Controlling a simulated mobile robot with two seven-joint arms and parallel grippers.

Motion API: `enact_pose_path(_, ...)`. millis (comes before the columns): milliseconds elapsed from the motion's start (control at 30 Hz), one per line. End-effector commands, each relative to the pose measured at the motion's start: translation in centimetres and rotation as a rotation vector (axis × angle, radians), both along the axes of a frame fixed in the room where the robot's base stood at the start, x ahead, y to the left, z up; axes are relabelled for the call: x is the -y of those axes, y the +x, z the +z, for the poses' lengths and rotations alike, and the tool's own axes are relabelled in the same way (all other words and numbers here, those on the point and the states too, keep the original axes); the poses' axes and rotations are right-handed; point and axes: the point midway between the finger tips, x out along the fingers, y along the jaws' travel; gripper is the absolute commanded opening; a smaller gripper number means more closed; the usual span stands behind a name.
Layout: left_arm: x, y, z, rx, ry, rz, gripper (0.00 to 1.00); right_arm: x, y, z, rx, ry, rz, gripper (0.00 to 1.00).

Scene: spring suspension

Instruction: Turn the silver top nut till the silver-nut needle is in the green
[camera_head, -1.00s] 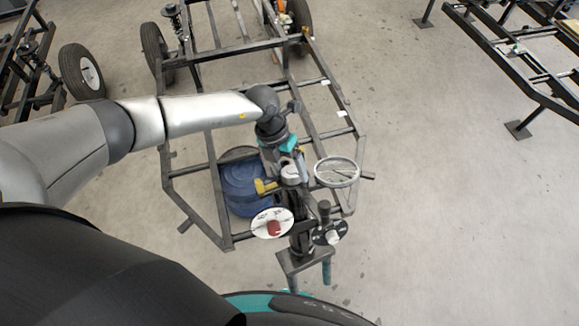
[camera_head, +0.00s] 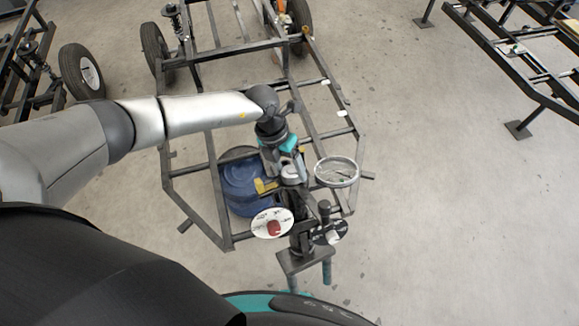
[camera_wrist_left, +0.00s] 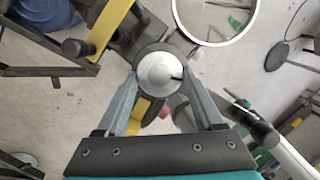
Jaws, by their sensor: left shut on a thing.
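The silver top nut (camera_wrist_left: 160,72) is a round silver cap with a dark notch on its right side. My left gripper (camera_wrist_left: 162,78) is shut on it, one finger on each side. In the head view the left gripper (camera_head: 291,172) reaches down onto the top of the black spring stand (camera_head: 303,262), hiding much of the nut. I cannot make out the silver-nut needle. The right gripper is out of view.
A second dial (camera_head: 341,231) is at the stand's right. A yellow part (camera_head: 266,185) is left of the gripper, beside a blue drum (camera_head: 238,190). A dark tube frame (camera_head: 200,210) surrounds the area. Open floor (camera_head: 450,220) lies to the right.

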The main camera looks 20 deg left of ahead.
Motion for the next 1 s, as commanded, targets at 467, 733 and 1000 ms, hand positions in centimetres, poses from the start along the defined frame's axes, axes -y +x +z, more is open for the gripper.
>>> enact_pose_path(467,-0.01,0.06,0.08,0.001,0.0,0.001,0.14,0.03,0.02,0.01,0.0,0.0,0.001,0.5)
enact_pose_path(733,-0.01,0.07,0.08,0.001,0.0,0.0,0.14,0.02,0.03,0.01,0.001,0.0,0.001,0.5)
enact_pose_path(1000,-0.02,0.07,0.07,0.001,0.0,0.0,0.79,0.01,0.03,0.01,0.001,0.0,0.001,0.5)
